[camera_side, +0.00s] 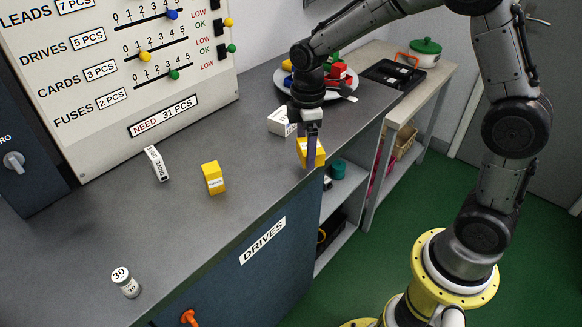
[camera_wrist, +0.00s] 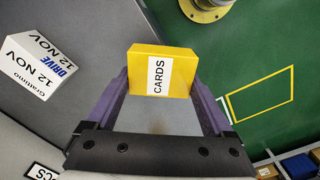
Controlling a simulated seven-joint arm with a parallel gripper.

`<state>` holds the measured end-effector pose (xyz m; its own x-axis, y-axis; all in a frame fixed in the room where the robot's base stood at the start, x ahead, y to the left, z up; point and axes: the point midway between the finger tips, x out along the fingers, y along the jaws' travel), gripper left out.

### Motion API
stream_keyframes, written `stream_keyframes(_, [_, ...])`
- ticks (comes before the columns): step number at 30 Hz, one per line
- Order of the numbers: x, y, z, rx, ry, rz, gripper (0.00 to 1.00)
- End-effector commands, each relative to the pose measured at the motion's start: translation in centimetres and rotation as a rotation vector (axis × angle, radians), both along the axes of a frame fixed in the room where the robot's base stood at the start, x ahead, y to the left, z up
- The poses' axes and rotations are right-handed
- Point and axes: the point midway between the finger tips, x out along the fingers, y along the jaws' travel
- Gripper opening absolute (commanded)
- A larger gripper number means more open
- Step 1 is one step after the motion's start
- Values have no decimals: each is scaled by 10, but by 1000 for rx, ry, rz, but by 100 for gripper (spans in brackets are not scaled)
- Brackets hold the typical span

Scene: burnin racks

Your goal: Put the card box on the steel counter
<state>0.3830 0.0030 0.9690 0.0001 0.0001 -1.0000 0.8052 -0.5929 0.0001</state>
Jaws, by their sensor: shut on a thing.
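A yellow card box (camera_side: 319,156), with a white label reading CARDS in the wrist view (camera_wrist: 178,68), is between the purple fingers of my gripper (camera_side: 311,148). My gripper is shut on it and points down. The box is at the right front edge of the grey steel counter (camera_side: 240,215). I cannot tell whether its underside touches the counter. In the side view a finger hides part of the box. A second yellow box (camera_side: 213,178) stands on the counter to the left.
A white DRIVE box (camera_side: 156,163) and another white box (camera_side: 281,122) are on the counter. A small white jar marked 30 (camera_side: 125,283) is near the front. A plate of coloured pieces (camera_side: 315,84) stands behind my gripper. The counter's middle has free room.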

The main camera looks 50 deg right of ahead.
Motion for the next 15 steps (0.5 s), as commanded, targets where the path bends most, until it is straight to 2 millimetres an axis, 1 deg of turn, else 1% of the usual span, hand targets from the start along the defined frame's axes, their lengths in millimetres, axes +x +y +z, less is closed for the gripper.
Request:
stream_keyframes(1, [4,-1,-4,0,1,-92,29])
stream_keyframes(4, [12,-3,-9,0,1,-281,29])
stream_keyframes(9, [23,-4,-12,0,-1,-580,29])
stream_keyframes(12, [27,-3,-11,1,-2,-723,29])
stream_keyframes(15, [30,-3,-11,1,-1,-830,29])
